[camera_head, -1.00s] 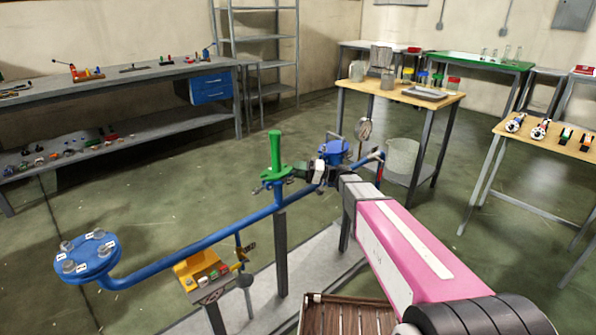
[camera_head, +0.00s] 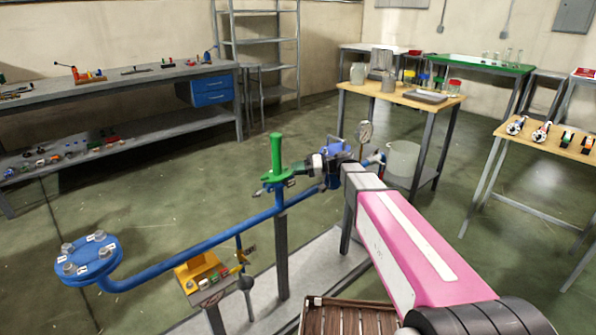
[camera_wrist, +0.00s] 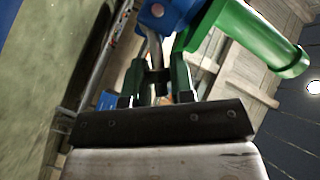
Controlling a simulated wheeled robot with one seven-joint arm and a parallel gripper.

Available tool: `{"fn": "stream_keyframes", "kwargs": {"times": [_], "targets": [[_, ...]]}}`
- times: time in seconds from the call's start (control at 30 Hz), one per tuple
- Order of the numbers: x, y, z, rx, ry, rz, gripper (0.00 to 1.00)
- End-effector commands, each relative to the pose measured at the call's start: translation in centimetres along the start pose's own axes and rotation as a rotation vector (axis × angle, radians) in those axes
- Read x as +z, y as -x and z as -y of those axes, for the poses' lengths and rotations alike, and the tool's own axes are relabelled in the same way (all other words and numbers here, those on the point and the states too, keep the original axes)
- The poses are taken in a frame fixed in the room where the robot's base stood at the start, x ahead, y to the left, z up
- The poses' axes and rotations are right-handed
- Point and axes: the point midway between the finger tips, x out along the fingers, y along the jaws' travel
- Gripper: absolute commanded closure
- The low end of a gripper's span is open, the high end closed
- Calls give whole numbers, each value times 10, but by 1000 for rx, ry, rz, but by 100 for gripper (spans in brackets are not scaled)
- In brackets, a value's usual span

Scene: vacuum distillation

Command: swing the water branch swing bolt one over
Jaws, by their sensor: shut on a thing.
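In the wrist view, my gripper (camera_wrist: 155,84) is shut on a slim grey metal bolt (camera_wrist: 153,48), which I take to be water branch swing bolt one. The bolt runs up from between the fingers beside a blue fitting (camera_wrist: 168,14); its lower end is dark and partly hidden. A green handle (camera_wrist: 262,45) stands out to the right of the fitting. In the head view, my gripper (camera_head: 312,165) is just right of the upright green handle (camera_head: 276,155), at the far end of the blue pipe (camera_head: 185,243). The bolt cannot be made out there.
The pipe's near end has a blue bolted flange (camera_head: 90,259). A yellow bracket (camera_head: 199,270) sits below the pipe.

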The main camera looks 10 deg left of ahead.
Motion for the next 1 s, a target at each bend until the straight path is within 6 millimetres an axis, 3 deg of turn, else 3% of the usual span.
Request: {"fn": "stream_keyframes", "kwargs": {"times": [0.2,0.23,0.27,0.67,1.0], "targets": [[0,0,0,-1,-1,0,100],[0,0,0,-1,-1,0,70],[0,0,0,-1,-1,0,65],[1,0,-2,-25,-25,-15,65],[6,2,-16,-199,-195,-115,65]]}}
